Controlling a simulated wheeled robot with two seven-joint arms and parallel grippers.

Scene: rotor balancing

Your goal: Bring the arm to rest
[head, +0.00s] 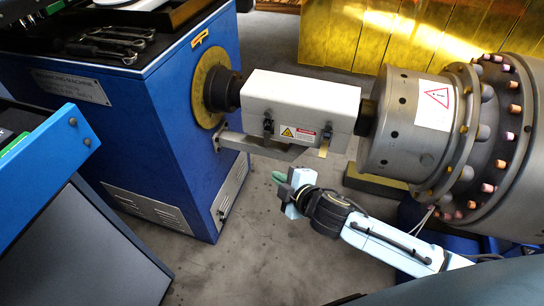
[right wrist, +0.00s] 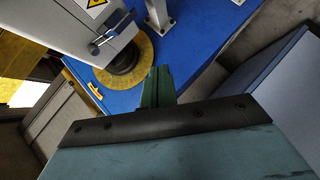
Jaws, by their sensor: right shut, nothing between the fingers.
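My right gripper (head: 279,177) is in the middle of the head view, low in front of the white coupling guard. Its green fingers are shut and hold nothing. The fingers also show in the right wrist view (right wrist: 157,87), close together and pointing toward the blue machine. My right arm (head: 390,243) comes in from the lower right, and the gripper points up and left. The gripper appears apart from the guard and the machine. My left gripper is not in view.
A blue balancing machine (head: 150,125) stands at left, with wrenches (head: 110,42) on top. A white guard (head: 300,100) covers the shaft to the big grey rotor (head: 410,115). A blue-edged console (head: 50,190) is at lower left. Bare floor (head: 225,265) lies below the gripper.

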